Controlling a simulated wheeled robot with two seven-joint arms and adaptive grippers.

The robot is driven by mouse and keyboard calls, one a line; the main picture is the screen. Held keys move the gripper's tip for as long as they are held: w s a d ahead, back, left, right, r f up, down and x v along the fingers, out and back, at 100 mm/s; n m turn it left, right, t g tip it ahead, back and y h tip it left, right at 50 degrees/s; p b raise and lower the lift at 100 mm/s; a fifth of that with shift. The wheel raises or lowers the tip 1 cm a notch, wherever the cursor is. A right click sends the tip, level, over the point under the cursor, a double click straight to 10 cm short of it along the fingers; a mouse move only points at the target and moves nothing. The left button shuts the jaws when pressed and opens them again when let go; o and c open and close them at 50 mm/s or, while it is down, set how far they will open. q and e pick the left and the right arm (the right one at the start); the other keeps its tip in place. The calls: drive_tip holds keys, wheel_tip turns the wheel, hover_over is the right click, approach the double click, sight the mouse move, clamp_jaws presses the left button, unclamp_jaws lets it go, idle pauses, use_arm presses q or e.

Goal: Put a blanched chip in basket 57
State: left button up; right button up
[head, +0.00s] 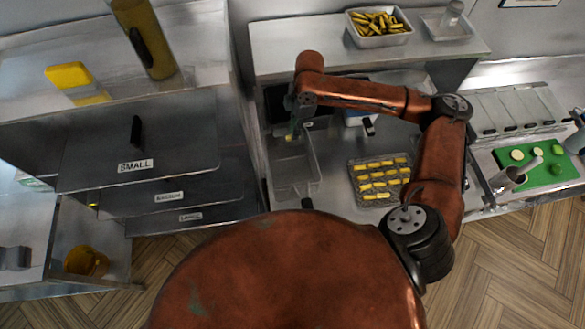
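My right gripper (293,132) points down over the back end of a wire basket (306,180), left of the middle of the counter. A small yellow chip (289,138) shows at its fingertips, which appear closed on it, above the basket. The basket looks empty, and I cannot read any number on it. Several more pale yellow chips (380,175) lie in rows on a dark tray (352,187) to the right. My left gripper is not in view.
A white container of chips (379,41) stands on the upper shelf (290,50). A green cutting board (540,178) is at the right.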

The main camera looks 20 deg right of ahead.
drive_tip(key=shift+o, duration=0.7)
drive_tip(key=shift+w+f, duration=0.15)
drive_tip(key=shift+w, duration=0.1)
drive_tip(key=shift+o, duration=1.1)
drive_tip(key=shift+s+d, duration=0.1)
drive_tip(key=shift+s, duration=0.25)
drive_tip(key=shift+w+r, duration=0.15)
drive_tip(key=shift+r, duration=0.05)
drive_tip(key=shift+w+r, duration=0.1)
drive_tip(key=shift+r, duration=0.1)
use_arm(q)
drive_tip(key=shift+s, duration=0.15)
use_arm(e)
wheel_tip(320, 180, up, 11)
drive_tip(key=d, duration=0.1)
drive_tip(key=shift+s+d+r, duration=0.2)
drive_tip(key=shift+s+d, duration=0.15)
drive_tip(key=shift+s, duration=0.05)
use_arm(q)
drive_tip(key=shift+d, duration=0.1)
use_arm(e)
drive_tip(key=shift+d, duration=0.1)
